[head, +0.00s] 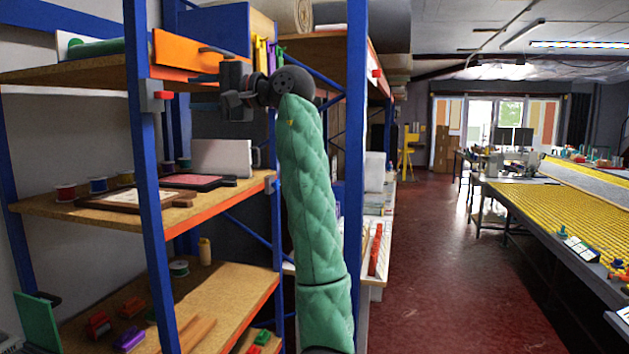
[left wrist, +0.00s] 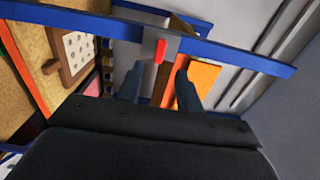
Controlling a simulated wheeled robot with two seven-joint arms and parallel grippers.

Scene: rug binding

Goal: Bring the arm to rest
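My left arm (head: 312,190), in a green quilted sleeve, rises from the bottom middle of the head view. My left gripper (head: 230,90) is raised in front of the blue-framed shelf rack (head: 152,200), level with the gap below its top shelf. In the left wrist view its two dark fingers (left wrist: 158,82) stand apart, with no object seen held between them. A blue rail with a red clip (left wrist: 161,50) and an orange panel (left wrist: 203,85) show beyond the fingers. Whether the gripper touches the rack cannot be told. My right gripper is not in view.
The rack's middle shelf (head: 225,203) holds thread spools, frames and a pale box (head: 221,158). An orange panel (head: 187,50) is on the top shelf. A blue post (head: 355,150) stands right of my arm. Open red floor (head: 440,260) lies between rack and long work table (head: 570,255).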

